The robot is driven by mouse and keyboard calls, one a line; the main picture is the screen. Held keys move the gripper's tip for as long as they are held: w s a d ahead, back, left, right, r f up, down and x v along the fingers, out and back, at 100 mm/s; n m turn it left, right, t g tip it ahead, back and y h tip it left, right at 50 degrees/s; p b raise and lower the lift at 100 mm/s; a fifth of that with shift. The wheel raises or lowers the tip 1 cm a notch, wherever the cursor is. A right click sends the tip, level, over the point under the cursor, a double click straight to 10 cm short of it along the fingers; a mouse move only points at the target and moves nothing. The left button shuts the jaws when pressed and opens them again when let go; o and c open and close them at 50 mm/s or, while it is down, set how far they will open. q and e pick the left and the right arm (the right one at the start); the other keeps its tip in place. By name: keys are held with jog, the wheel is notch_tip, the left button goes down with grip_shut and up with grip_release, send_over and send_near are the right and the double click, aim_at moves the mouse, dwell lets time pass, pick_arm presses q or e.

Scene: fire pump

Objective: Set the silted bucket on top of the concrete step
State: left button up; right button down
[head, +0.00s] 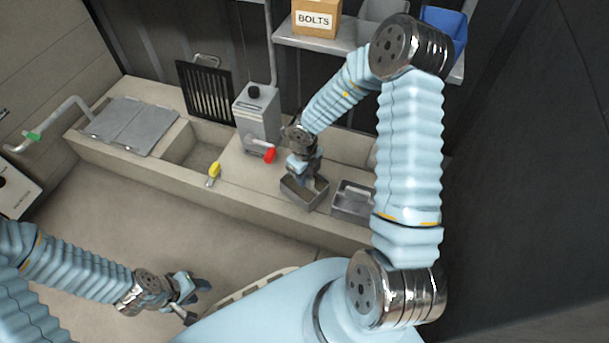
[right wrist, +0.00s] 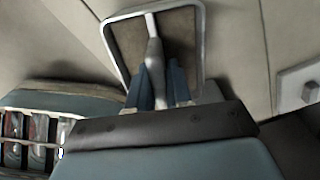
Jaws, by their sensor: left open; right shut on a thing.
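The silted bucket (head: 305,192) is a small grey metal box-shaped bucket with brown silt inside. My right gripper (head: 303,174) is shut on its handle from above. In the right wrist view the bucket (right wrist: 125,45) hangs or stands below the fingers (right wrist: 160,88), with its bar handle between them. The bucket is at the front edge of the long concrete step (head: 255,182); I cannot tell whether it touches the concrete. My left gripper (head: 192,298) is open and empty, low at the left, over the floor.
A grey metal tray (head: 352,199) is right of the bucket. Behind stands a grey pump box (head: 257,117) with a red handle (head: 269,155). A yellow-handled valve (head: 214,170), an open pit (head: 203,155), a leaning grate (head: 205,90) and grey cover plates (head: 130,126) are further left.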

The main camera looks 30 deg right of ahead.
jog(key=shift+f, duration=0.1)
jog(key=c, duration=1)
grip_release()
jog(key=shift+c, duration=0.2)
notch_tip(320, 180, up, 12)
jog(key=p, duration=0.4)
jog(key=shift+p, duration=0.3)
